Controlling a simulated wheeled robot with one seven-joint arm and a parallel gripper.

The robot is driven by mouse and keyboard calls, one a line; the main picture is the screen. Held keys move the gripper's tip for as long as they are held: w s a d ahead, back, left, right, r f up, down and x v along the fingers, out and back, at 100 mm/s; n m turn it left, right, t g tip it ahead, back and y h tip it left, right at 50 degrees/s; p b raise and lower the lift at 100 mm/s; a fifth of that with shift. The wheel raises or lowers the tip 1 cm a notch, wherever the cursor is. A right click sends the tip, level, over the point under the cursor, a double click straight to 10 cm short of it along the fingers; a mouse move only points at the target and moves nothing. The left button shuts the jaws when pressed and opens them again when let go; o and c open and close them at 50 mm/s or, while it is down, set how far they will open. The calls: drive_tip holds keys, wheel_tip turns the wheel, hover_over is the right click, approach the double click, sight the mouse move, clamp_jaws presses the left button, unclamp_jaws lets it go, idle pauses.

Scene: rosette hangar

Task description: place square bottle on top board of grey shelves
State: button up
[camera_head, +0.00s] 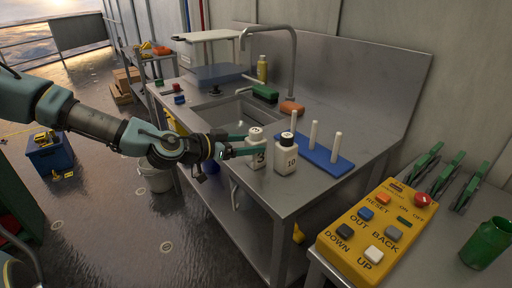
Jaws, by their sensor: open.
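My gripper (248,145) is open, reaching in from the left. Its teal fingers are at the bottle marked 3, which seems to lie at or between the fingertips; contact is unclear. The grey shelves (163,73) stand at the back left beyond the counter, with orange, yellow and green things on the top board.
A blue peg board (318,158) with white pegs lies right of the bottles. Behind are the sink (236,113), a curved tap (292,62), a green brush (265,93) and an orange sponge (291,108). A yellow button box (375,232) is at the front right. A bucket (154,176) stands on the floor.

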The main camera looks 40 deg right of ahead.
sight(264, 144)
drive_tip(key=p+x, duration=0.2)
drive_tip(key=x, duration=0.3)
drive_tip(key=shift+f+p, duration=0.15)
drive_tip(key=shift+p, duration=0.25)
drive_tip(key=shift+d+f, duration=0.3)
drive_tip(key=shift+d, duration=0.1)
clamp_jaws()
